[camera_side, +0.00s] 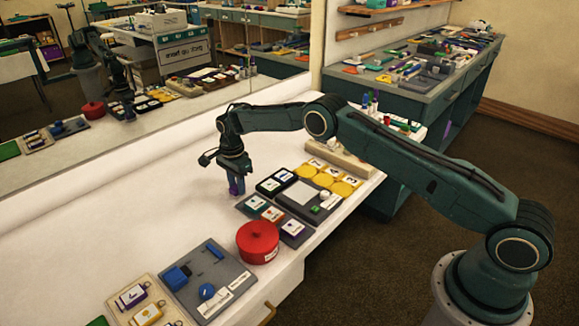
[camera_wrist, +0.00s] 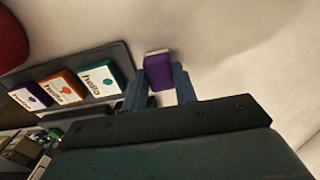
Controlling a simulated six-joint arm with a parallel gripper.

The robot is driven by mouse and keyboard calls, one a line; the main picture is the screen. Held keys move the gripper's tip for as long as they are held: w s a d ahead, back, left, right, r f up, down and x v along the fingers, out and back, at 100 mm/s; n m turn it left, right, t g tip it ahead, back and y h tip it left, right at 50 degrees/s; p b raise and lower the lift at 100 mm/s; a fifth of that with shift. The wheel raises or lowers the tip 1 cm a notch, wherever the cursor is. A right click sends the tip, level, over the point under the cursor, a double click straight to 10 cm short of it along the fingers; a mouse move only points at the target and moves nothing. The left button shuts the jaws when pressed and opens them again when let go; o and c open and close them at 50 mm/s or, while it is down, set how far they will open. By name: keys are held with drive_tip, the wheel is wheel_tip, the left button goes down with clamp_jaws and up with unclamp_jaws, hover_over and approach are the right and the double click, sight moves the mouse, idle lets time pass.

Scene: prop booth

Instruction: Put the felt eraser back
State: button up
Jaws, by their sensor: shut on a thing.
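My gripper (camera_side: 236,184) is shut on a small purple block, the felt eraser (camera_side: 237,188), over the white table (camera_side: 150,215). In the wrist view the purple eraser (camera_wrist: 158,73) sits between my two blue-grey fingers, with a pale strip at its far end. Whether it touches the table I cannot tell. A grey tray (camera_side: 241,207) with several "hello" cards lies just right of my gripper. Next to it is a dark board with a pale square pad (camera_side: 303,193), a green block (camera_side: 315,210) and a white round piece (camera_side: 325,196).
A red lidded pot (camera_side: 258,240) stands in front of the card tray. Nearer, a grey tray (camera_side: 235,268) holds blue pieces, beside a beige board (camera_side: 117,306) with tags. A mirror (camera_side: 150,80) borders the table; the tabletop left of my gripper is clear.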

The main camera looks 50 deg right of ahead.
drive_tip(key=shift+f, duration=0.1)
drive_tip(key=o, duration=0.9)
drive_tip(key=shift+o, duration=0.2)
wheel_tip(320, 180, up, 12)
drive_tip(key=shift+r, duration=0.2)
idle(0.4)
